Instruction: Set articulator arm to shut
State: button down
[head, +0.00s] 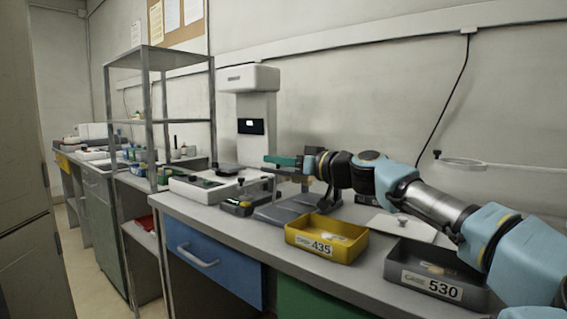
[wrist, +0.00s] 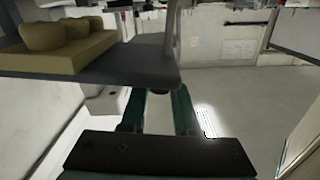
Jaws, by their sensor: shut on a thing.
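The articulator's dark grey base (head: 282,211) stands on the bench in the head view, behind the yellow bin. Its arm is raised off the base and largely hidden by my gripper. In the wrist view the arm is a dark grey plate (wrist: 120,68) carrying a tan tooth cast (wrist: 62,52), at the upper left. My gripper (head: 283,161) is above the base, its green fingers pointing left. In the wrist view my gripper (wrist: 158,108) has its fingers at the plate's edge, shut on the arm; the exact contact is partly hidden.
A yellow bin marked 435 (head: 326,252) and a grey bin marked 530 (head: 436,289) stand along the bench's front. A white instrument with a column (head: 256,110) stands behind and left. A ring on a rod (head: 463,163) juts in at right.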

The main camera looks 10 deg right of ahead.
aim_at(277, 174)
jog(key=shift+s+a+f+n+b, duration=0.15)
jog(key=shift+f+n+b, duration=0.45)
jog(key=shift+f, duration=0.25)
jog(key=shift+s+a+f+n+b, duration=0.1)
jog(key=shift+f+n+b, duration=0.3)
jog(key=shift+f+b, duration=0.4)
jog(key=shift+f, duration=0.15)
jog(key=c, duration=0.7)
grip_release()
jog(key=v, duration=0.7)
jog(key=shift+s+d, duration=0.15)
jog(key=shift+s, duration=0.05)
